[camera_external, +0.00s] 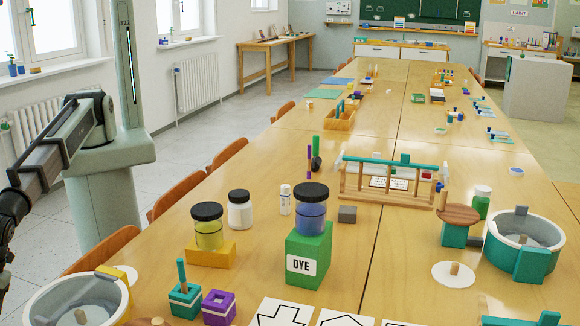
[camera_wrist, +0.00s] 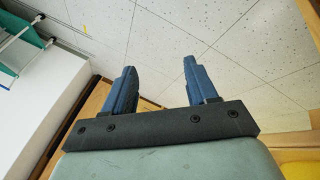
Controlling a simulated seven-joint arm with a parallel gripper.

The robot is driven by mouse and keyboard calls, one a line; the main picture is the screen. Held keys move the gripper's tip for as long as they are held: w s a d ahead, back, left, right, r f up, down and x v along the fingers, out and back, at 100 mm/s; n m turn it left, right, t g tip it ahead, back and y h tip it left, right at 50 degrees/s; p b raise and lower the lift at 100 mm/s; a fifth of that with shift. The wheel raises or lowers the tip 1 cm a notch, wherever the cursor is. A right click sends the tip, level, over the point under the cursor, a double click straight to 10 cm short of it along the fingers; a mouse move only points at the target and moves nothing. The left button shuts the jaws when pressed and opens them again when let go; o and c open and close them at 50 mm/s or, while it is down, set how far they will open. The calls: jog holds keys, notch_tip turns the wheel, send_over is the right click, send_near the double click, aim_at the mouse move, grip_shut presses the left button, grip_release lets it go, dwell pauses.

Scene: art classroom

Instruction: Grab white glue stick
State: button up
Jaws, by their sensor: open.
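A small white upright tube with a white cap (camera_external: 285,199), which looks like the white glue stick, stands on the long wooden table, between a white jar with a black lid (camera_external: 239,210) and a blue dye jar (camera_external: 311,206) on a green block. My gripper (camera_wrist: 159,66) shows in the wrist view with its two blue fingers apart and nothing between them. Ceiling tiles fill the view beyond the fingers. The white tube is not seen in the wrist view. In the external view only part of my arm shows at the left edge, away from the tube; the fingers are out of frame.
A yellow-green jar (camera_external: 208,226) on a yellow block stands front left of the tube. The green DYE block (camera_external: 309,254) stands to the right, a grey block (camera_external: 347,214) beyond it. A wooden rack (camera_external: 388,182) stands farther back. Bare table lies behind the white jar.

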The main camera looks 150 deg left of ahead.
jog(key=w+a+r+m+t, duration=0.1)
jog(key=w+a+r, duration=0.25)
jog(key=r, duration=0.25)
jog(key=w+a+r+t+h, duration=0.1)
jog(key=w+a+r+t, duration=0.1)
jog(key=w+r, duration=0.35)
jog(key=w+a+r+m+t, duration=0.1)
jog(key=w+a+r, duration=0.1)
jog(key=w+r, duration=0.35)
jog(key=w+a+r+t+y, duration=0.1)
jog(key=a+r, duration=0.4)
jog(key=a, duration=0.4)
jog(key=w+a+r+t, duration=0.1)
jog(key=a+r, duration=0.3)
jog(key=a, duration=0.4)
jog(key=n+g+y, duration=0.5)
jog(key=n+y, duration=0.3)
jog(key=n, duration=0.3)
send_over(288, 208)
jog(key=s+d, duration=0.2)
jog(key=s, duration=0.3)
notch_tip(288, 208, down, 7)
jog(key=shift+d+x, duration=0.15)
jog(key=shift+x, duration=2.05)
jog(key=shift+d+x, duration=0.15)
jog(key=shift+x, duration=2.1)
jog(key=shift+d+x, duration=0.15)
jog(key=shift+x, duration=2.05)
jog(key=shift+s+f, duration=0.1)
jog(key=shift+f, duration=0.05)
